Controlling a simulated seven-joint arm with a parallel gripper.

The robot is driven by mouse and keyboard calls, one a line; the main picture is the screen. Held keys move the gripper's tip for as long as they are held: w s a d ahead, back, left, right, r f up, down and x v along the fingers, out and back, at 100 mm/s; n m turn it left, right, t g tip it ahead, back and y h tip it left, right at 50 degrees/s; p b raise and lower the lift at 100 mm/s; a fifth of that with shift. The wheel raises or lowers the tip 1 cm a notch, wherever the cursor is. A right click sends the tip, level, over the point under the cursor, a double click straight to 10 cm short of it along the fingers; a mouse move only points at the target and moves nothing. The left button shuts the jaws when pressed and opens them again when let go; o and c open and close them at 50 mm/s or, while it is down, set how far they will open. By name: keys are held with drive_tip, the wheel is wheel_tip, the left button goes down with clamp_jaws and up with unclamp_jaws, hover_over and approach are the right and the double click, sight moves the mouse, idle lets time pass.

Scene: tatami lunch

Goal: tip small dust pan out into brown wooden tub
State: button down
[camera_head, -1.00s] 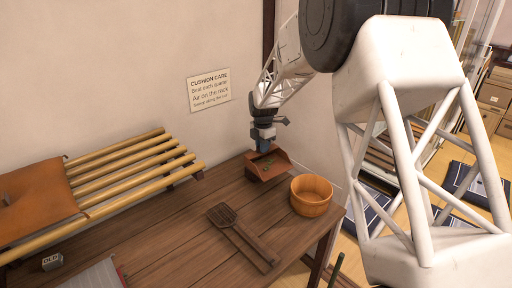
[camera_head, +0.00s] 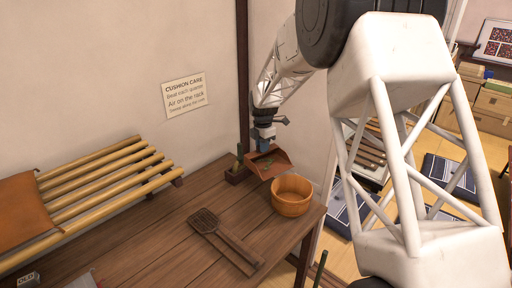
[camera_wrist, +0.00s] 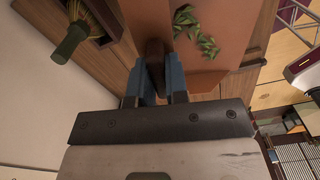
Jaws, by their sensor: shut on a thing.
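The small dust pan (camera_head: 280,157) is reddish brown and holds green leafy bits (camera_wrist: 194,30). My gripper (camera_head: 264,146) is shut on its handle (camera_wrist: 155,62), with a blue finger on each side in the wrist view. The pan is held above the table, tilted in the head view, beside and just behind the tub. The brown wooden tub (camera_head: 291,203) stands upright on the table near its right end. Its inside looks empty where I can see it. The tub cannot be made out in the wrist view.
A dark wooden box (camera_head: 236,174) with a green-bristled brush (camera_wrist: 72,40) stands by the wall, left of the pan. A bamboo rack (camera_head: 110,175) with an orange cushion (camera_head: 22,215) is at left.

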hover_over(279, 158)
drive_tip(key=shift+d+r+m, duration=0.15)
drive_tip(key=shift+r+m, duration=0.25)
drive_tip(key=shift+f, duration=2.6)
drive_tip(key=shift+s+d+r+t+y, duration=0.25)
drive_tip(key=shift+s+r+t+y, duration=0.15)
drive_tip(key=shift+t, duration=0.2)
drive_tip(key=shift+s+d+r+t+y, duration=0.2)
drive_tip(key=shift+s+r+t+y, duration=0.1)
drive_tip(key=shift+s+t, duration=0.25)
drive_tip(key=shift+s+d+r+t+y, duration=0.15)
drive_tip(key=shift+s+d+t+y, duration=0.2)
drive_tip(key=shift+s+t, duration=0.25)
drive_tip(key=shift+s+d+r+t+y, duration=0.1)
drive_tip(key=shift+s+d+t+y, duration=0.2)
drive_tip(key=shift+t, duration=0.4)
drive_tip(key=shift+s+d+r+t+y, duration=0.2)
drive_tip(key=shift+s+t+y, duration=0.15)
drive_tip(key=shift+s+t, duration=0.3)
drive_tip(key=shift+s+d+t, duration=0.2)
drive_tip(key=shift+s+t, duration=0.1)
drive_tip(key=shift+t, duration=0.1)
drive_tip(key=shift+a+r, duration=0.1)
drive_tip(key=shift+w+a+r+g, duration=0.65)
drive_tip(key=shift+w+r+g, duration=0.15)
drive_tip(key=shift+g, duration=0.1)
drive_tip(key=shift+w+r+g+h, duration=0.55)
drive_tip(key=shift+r+g+h, duration=0.05)
drive_tip(key=shift+r, duration=0.05)
